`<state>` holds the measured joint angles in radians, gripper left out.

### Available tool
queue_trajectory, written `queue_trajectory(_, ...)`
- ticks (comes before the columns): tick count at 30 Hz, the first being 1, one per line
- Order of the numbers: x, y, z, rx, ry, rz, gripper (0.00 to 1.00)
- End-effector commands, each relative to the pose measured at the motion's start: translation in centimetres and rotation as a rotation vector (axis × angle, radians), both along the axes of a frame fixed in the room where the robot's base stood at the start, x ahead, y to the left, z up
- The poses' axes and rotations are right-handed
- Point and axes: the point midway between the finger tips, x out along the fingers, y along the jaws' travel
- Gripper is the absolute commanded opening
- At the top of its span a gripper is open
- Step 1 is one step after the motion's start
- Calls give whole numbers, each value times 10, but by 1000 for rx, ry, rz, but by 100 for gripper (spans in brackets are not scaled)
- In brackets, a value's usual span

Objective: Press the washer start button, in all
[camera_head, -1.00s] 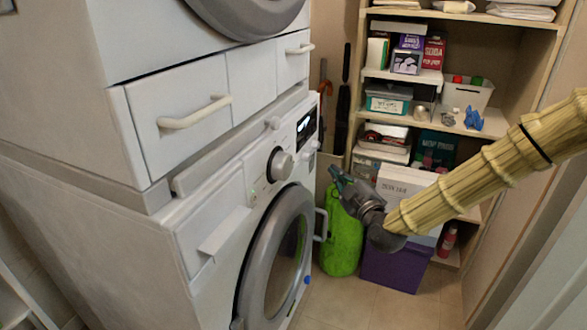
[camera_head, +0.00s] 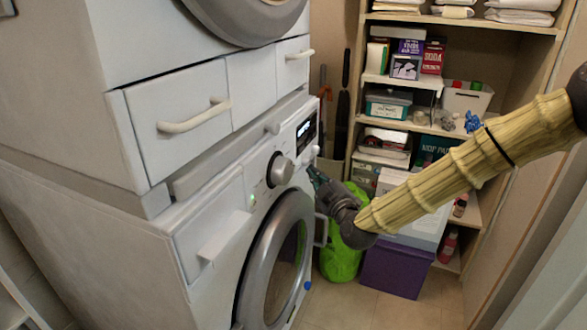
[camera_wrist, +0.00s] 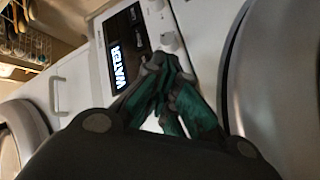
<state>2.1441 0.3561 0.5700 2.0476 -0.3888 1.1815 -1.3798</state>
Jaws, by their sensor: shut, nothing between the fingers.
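The white washer (camera_head: 225,215) stands at the left under a second machine, its round door (camera_head: 275,255) facing right. Its panel carries a large dial (camera_head: 281,169) and a dark display (camera_head: 306,131). In the wrist view the display (camera_wrist: 128,48) is lit and reads "WATER", and small round buttons (camera_wrist: 167,39) sit on the panel beside it. My gripper (camera_head: 313,175) is shut and empty, its tips close to the panel's right end. In the wrist view its green-and-black fingers (camera_wrist: 168,62) meet just below the buttons; I cannot tell whether they touch the panel.
A wooden shelf unit (camera_head: 480,18) with boxes and towels stands at the back. A green bag (camera_head: 341,262) and a purple box (camera_head: 394,269) are on the floor beneath my arm. The tiled floor (camera_head: 365,310) in front is clear.

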Motion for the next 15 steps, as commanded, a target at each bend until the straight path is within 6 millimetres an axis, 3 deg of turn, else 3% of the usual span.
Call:
queue_trajectory(6, 5, 17, 0, -2, 0, 1, 0)
queue_trajectory(15, 7, 23, 0, -2, -1, 1, 0)
